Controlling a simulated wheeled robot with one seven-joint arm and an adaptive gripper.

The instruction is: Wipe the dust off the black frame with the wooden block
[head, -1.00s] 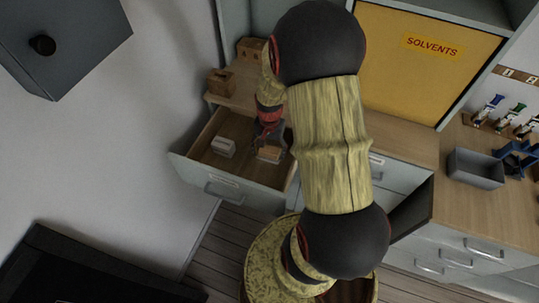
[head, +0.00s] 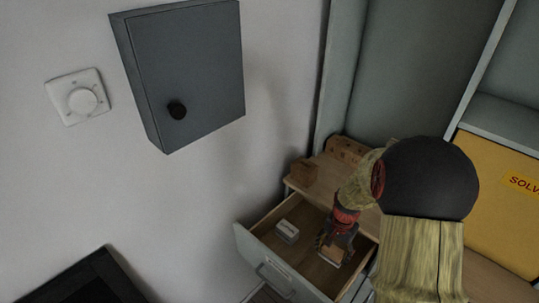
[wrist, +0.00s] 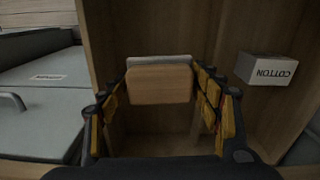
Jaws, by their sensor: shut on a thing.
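The wooden block (wrist: 158,85), light wood with a pale layer along its far side, sits between the fingers of my gripper (wrist: 160,76) in the wrist view. The gripper is shut on it, inside the open drawer (head: 283,272). In the head view my gripper (head: 332,248) is low in the drawer, and the block is mostly hidden by it. A black frame (head: 92,281) shows in part at the lower left of the head view, far from my gripper. I cannot make out dust on it.
A white box marked COTTON (wrist: 269,69) lies in the drawer beside my gripper; it also shows in the head view (head: 287,231). Drawer walls surround the gripper. A grey wall cabinet (head: 185,75) and a white dial (head: 80,98) are on the wall. Small brown boxes (head: 304,170) stand behind.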

